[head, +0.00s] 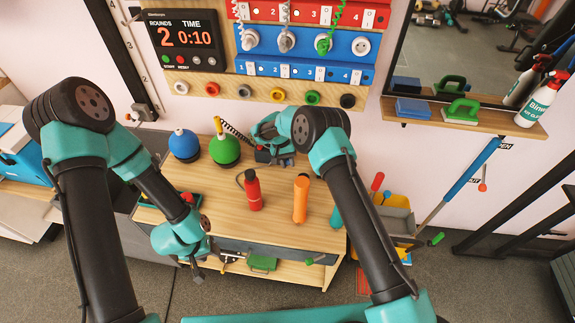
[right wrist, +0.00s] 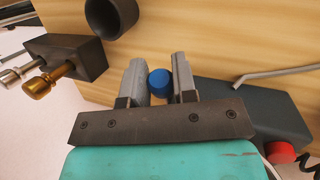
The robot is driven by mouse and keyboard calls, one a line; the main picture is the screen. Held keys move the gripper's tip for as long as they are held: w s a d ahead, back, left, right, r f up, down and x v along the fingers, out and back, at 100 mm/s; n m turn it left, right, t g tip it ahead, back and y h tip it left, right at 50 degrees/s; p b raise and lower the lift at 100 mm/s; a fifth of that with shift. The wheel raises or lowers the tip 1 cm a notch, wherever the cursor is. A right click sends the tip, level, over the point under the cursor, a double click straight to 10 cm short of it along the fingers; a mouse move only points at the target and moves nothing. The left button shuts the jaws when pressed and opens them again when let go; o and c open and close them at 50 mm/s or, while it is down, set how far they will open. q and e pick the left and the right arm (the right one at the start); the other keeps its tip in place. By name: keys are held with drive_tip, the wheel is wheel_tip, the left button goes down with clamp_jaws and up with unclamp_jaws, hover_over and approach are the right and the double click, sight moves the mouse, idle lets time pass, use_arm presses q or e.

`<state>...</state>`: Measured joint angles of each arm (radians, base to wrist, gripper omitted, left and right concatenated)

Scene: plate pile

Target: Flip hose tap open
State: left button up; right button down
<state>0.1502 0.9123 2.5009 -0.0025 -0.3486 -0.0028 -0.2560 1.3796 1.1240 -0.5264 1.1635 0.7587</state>
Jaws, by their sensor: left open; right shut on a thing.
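My right gripper (head: 264,132) is at the back of the wooden bench, close to the wall. In the right wrist view its two grey fingers (right wrist: 158,82) are closed on a small round blue knob (right wrist: 160,83). Only the knob's end shows; what it is fixed to is hidden. I cannot tell for sure that it is the hose tap. My left gripper (head: 197,274) is open and empty, low in front of the bench.
A dark box with a red button (right wrist: 281,153) lies right of the right gripper. On the bench (head: 270,222) stand a blue kettlebell-like object (head: 184,146), a green one (head: 224,151), a red bottle (head: 253,191) and an orange bottle (head: 300,200). A socket panel (head: 305,42) is on the wall above.

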drive_tip(key=shift+w+d+r+g, duration=0.15)
drive_tip(key=shift+w+r+g, duration=0.2)
drive_tip(key=shift+g, duration=0.35)
drive_tip(key=c, duration=0.9)
unclamp_jaws()
drive_tip(key=shift+s, duration=0.1)
drive_tip(key=shift+r, duration=0.15)
drive_tip(key=shift+r, duration=0.25)
wheel_tip(320, 180, up, 3)
drive_tip(key=shift+s+r, duration=0.1)
drive_tip(key=s+a+r, duration=0.1)
drive_tip(key=s, duration=1.4)
drive_tip(key=shift+s+a, duration=0.25)
drive_tip(key=shift+s, duration=0.15)
